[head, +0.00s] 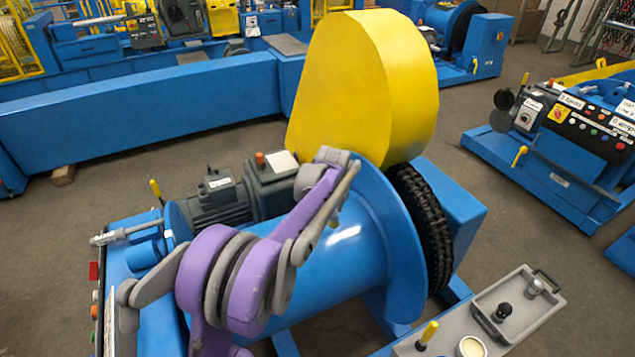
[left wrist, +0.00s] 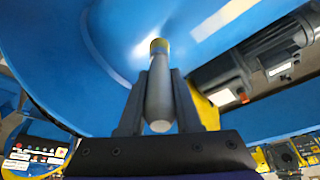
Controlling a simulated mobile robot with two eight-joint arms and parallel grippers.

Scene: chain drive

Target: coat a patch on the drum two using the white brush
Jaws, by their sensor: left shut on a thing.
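The large blue drum (head: 335,265) lies across the middle of the head view, with a round blue flange at its right end. I cannot read a number on it. My left arm, purple and grey, reaches over the drum, and its gripper is hidden there. In the left wrist view my left gripper (left wrist: 158,82) is shut on the brush (left wrist: 158,98), which has a pale grey handle and a yellow band. The brush points at the blue drum surface (left wrist: 205,60). Its bristles are hardly visible, and I cannot tell whether they touch. My right gripper is in neither view.
A yellow guard (head: 345,85) rises behind the drum, beside a black chain (head: 425,225). A grey motor (head: 220,197) stands behind the drum at left. A grey tray (head: 525,300) with small knobbed items and a round cream-filled pot (head: 472,347) is at lower right.

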